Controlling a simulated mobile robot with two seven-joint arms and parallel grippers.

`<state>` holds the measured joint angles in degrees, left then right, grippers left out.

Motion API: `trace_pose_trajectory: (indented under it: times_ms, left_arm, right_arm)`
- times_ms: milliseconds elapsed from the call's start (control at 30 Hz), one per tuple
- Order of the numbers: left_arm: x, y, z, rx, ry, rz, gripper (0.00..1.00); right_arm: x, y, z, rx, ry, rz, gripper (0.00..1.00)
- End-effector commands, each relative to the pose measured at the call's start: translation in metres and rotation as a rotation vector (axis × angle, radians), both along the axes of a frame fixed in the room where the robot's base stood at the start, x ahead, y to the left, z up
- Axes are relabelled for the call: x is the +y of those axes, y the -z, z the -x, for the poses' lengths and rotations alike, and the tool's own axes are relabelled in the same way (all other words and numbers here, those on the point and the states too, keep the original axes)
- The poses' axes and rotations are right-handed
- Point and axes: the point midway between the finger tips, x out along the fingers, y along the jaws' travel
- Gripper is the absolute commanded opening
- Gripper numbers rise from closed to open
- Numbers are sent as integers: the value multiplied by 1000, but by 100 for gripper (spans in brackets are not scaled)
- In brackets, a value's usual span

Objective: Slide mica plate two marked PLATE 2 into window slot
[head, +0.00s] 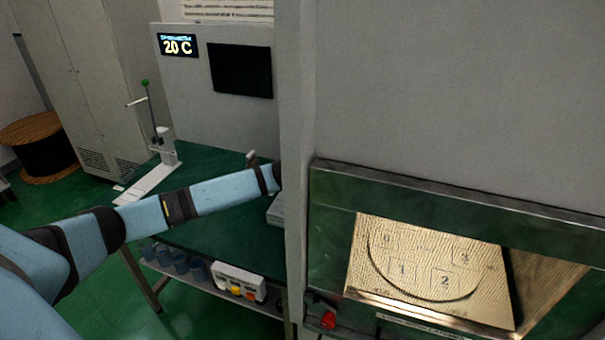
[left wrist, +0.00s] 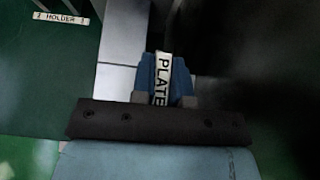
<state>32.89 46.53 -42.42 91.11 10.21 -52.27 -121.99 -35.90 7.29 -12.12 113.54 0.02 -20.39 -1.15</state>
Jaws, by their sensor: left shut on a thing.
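My left arm comes in from the left in the head view and runs behind the edge of the grey cabinet, so its gripper is hidden there. In the left wrist view my left gripper (left wrist: 164,68) is shut on a plate seen edge-on, with a white label (left wrist: 162,88) reading PLATE. Its number is covered. The window slot cannot be made out in either view. My right gripper is in neither view.
The grey cabinet (head: 450,90) fills the right, with a lit chamber (head: 430,270) whose floor is numbered. A green-topped table (head: 215,235) stands left of it, bearing a stand with a green knob (head: 145,83). A HOLDER label (left wrist: 61,18) shows in the left wrist view.

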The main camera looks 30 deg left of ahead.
Motion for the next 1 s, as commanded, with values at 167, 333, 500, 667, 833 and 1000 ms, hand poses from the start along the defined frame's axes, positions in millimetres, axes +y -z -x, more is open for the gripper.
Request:
trace_pose_trajectory:
  times_ms: [167,333,500,667,833,1000]
  left_arm:
    - [0,5,0,0,0,0,0]
    - [0,9,0,-1,1,-1,0]
    - [0,13,0,-1,1,-1,0]
    - [0,17,0,-1,1,-1,0]
    - [0,22,0,-1,1,-1,0]
    - [0,26,0,0,0,0,0]
  right_arm:
    - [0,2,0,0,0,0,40]
    - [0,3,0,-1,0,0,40]
    - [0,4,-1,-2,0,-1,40]
    - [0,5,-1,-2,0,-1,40]
    - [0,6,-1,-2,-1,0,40]
    - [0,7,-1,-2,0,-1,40]
